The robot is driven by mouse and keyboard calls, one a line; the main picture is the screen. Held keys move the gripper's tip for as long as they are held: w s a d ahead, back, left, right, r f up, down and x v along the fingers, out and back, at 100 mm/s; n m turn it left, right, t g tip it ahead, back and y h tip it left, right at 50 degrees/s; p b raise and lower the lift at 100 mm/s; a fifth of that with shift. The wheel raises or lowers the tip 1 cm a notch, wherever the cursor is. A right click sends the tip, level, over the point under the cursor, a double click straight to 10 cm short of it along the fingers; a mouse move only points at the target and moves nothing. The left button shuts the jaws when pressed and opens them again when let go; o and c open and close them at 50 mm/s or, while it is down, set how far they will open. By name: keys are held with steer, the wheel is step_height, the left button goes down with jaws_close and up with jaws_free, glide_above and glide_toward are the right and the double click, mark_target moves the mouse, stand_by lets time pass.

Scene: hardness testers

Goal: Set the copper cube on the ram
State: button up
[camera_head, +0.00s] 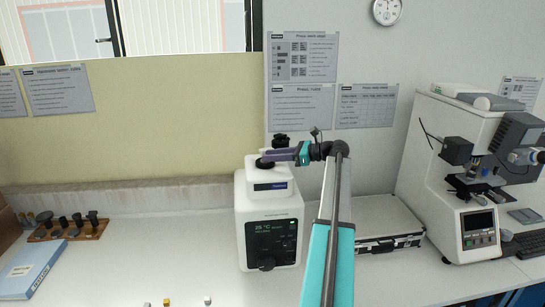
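My gripper (274,157), with purple fingers, is over the top of the white press (268,228), reaching in from the right. A dark round part (264,164) sits on the press top just below the fingers; I cannot tell for sure whether it is the ram. The fingers are seen small and from the side, so their opening and anything between them cannot be made out. Small cubes lie at the bottom edge of the picture: a yellowish one (167,302), another partly cut off (147,304), and a pale one (207,300). None is clearly copper.
A black knob (281,140) stands behind the gripper. A silver case (388,223) lies right of the press, with a hardness tester (462,180) beyond it. A wooden rack (68,227) and blue box (32,268) are at left.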

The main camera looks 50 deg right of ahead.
steer(key=shift+r, duration=0.2)
stand_by(0.3)
steer(key=shift+s+d+f, duration=0.1)
steer(key=shift+s+d, duration=0.2)
steer(key=shift+s, duration=0.2)
steer(key=b+v, duration=0.5)
steer(key=v, duration=0.6)
steer(key=shift+w, duration=0.1)
